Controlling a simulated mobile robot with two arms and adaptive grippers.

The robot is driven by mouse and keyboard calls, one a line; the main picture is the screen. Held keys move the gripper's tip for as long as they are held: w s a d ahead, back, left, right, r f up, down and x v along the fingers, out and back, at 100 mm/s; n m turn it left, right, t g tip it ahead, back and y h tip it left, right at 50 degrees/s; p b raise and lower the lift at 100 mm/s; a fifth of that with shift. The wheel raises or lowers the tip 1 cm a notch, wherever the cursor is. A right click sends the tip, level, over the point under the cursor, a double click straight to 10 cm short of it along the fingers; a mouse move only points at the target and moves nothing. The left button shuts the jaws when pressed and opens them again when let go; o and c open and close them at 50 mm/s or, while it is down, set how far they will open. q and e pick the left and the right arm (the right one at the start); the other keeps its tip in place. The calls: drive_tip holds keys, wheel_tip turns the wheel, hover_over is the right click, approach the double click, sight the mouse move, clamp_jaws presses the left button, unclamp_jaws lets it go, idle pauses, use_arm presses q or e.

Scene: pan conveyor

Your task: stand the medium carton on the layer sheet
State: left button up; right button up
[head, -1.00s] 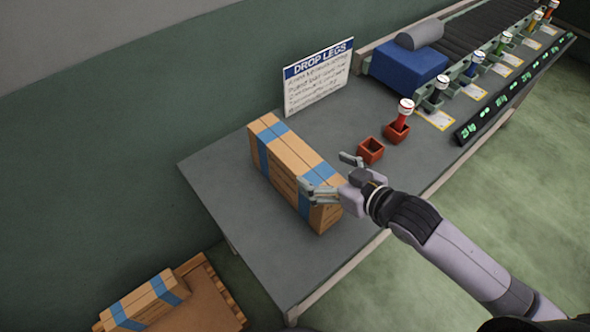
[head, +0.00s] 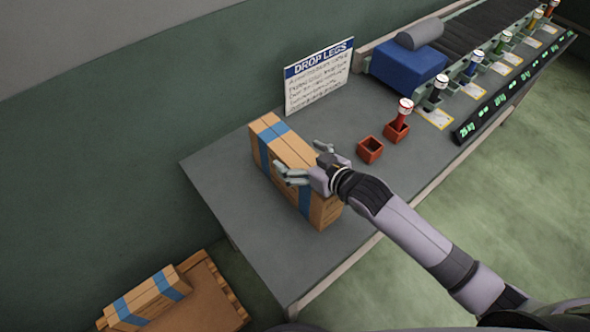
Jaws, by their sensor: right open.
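A brown carton with blue tape bands (head: 268,150) stands on the grey table; I take it as the medium carton. My right gripper (head: 299,160) is open above the carton's top, with one finger toward its near left side and the other toward its far right side. I cannot tell whether the fingers touch it. The wrist hides part of the carton's right end. The brown layer sheet (head: 205,300) lies on a pallet at the bottom left. My left gripper is not in view.
Another blue-taped carton (head: 150,298) lies on the left part of the pallet (head: 226,285). On the table (head: 225,170) stand a sign (head: 318,78), two small red holders (head: 370,151) and a blue block (head: 408,65). A conveyor (head: 480,35) runs off at the top right.

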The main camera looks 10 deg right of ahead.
drive_tip(key=shift+c, duration=0.4)
drive_tip(key=shift+f, duration=0.15)
drive_tip(key=c, duration=1.9)
drive_tip(key=shift+c, duration=0.2)
wheel_tip(320, 180, up, 20)
drive_tip(key=shift+w+r, duration=0.1)
drive_tip(key=shift+r, duration=0.15)
drive_tip(key=s+d+r+m+h, duration=0.1)
drive_tip(key=d+r+m+h, duration=0.1)
drive_tip(key=d, duration=0.2)
drive_tip(key=s+d+r+m+t+h, duration=0.1)
drive_tip(key=d+r+m+h, duration=0.1)
drive_tip(key=d+h, duration=0.1)
drive_tip(key=d+r+m+t+h, duration=0.1)
drive_tip(key=d+r+m+h, duration=0.1)
drive_tip(key=d, duration=0.4)
drive_tip(key=shift+s+m, duration=0.4)
drive_tip(key=shift+a+f, duration=0.1)
drive_tip(key=shift+f, duration=0.05)
